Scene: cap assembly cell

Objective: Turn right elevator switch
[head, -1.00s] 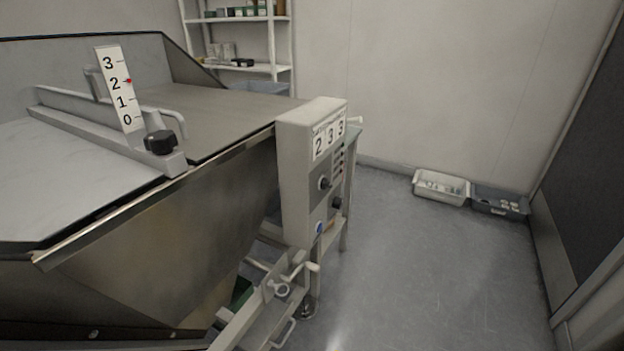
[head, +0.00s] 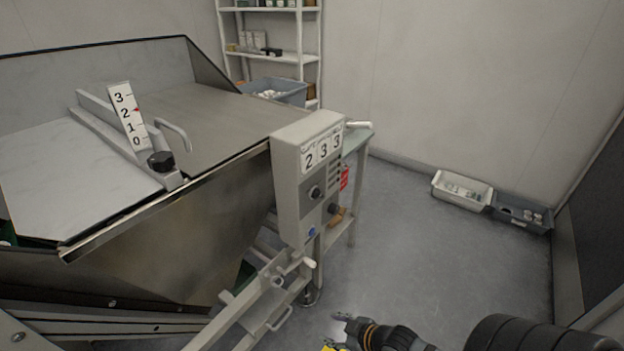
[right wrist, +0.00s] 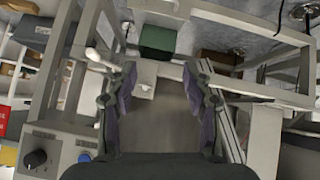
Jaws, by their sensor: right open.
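The grey control box (head: 300,180) stands at the hopper's right end, with the digits 2 3 3 on top. Its face carries two dark rotary knobs, one higher on the left (head: 316,192) and one lower on the right (head: 334,209), plus a blue button (head: 311,232). I cannot read which knob is the right elevator switch. My right gripper (head: 340,330) is low in front of the box, apart from it. In the right wrist view its fingers (right wrist: 160,76) are spread and empty, with a dark knob (right wrist: 35,158) and the blue button (right wrist: 84,157) at lower left. My left gripper is out of view.
A steel hopper (head: 170,240) with a scale plate (head: 127,115) fills the left. A metal frame with handles (head: 255,305) juts out below the box. A white tray (head: 461,190) and a dark tray (head: 522,212) lie by the wall.

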